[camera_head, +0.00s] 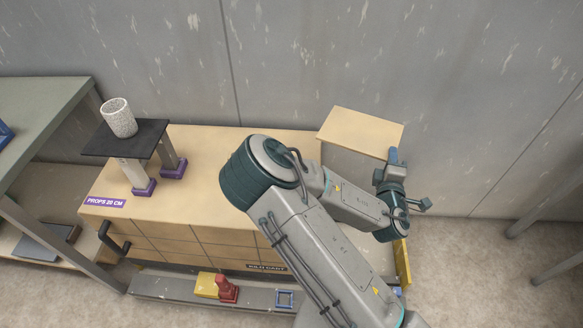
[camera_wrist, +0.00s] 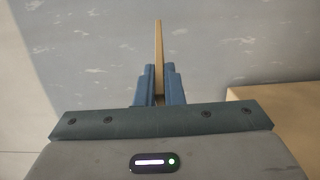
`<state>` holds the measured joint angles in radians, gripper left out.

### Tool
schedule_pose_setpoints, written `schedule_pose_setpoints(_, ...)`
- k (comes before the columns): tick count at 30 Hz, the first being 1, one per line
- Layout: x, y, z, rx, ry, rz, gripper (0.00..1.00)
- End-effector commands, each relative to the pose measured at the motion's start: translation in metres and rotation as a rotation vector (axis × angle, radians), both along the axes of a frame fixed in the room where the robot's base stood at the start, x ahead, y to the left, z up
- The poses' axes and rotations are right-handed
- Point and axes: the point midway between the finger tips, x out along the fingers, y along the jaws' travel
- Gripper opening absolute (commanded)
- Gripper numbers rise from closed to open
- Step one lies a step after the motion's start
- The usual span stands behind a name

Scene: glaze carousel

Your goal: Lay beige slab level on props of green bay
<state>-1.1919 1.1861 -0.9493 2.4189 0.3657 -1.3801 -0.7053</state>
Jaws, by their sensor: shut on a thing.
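The beige slab (camera_head: 361,131) is a flat, thin board above the right end of the kiln cart in the head view. My gripper (camera_head: 393,157) is shut on its near right edge. In the wrist view the slab (camera_wrist: 158,50) shows edge-on as a thin upright strip between the blue fingers of my gripper (camera_wrist: 158,88). The slab looks roughly level and clear of the cart top. I see no green bay or green props; my arm hides much of the cart's middle and right.
The kiln cart (camera_head: 200,146) carries a dark slab (camera_head: 125,140) on purple-footed props at its left, with a speckled white cup (camera_head: 119,117) on it. A green-topped table (camera_head: 42,100) stands at left. The grey wall (camera_head: 300,60) rises close behind the cart.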

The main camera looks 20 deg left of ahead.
Motion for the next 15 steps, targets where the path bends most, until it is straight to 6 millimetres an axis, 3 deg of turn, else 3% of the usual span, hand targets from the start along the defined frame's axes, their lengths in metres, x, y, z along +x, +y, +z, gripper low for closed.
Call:
schedule_pose_setpoints(1,-0.010,0.029,0.001,0.013,-0.004,0.029,0.00)
schedule_pose_setpoints(6,-0.054,0.104,0.005,0.015,-0.002,0.100,0.00)
schedule_pose_setpoints(12,-0.122,0.180,0.005,0.013,0.001,0.200,0.00)
schedule_pose_setpoints(15,-0.157,0.208,0.005,0.011,0.001,0.251,0.00)
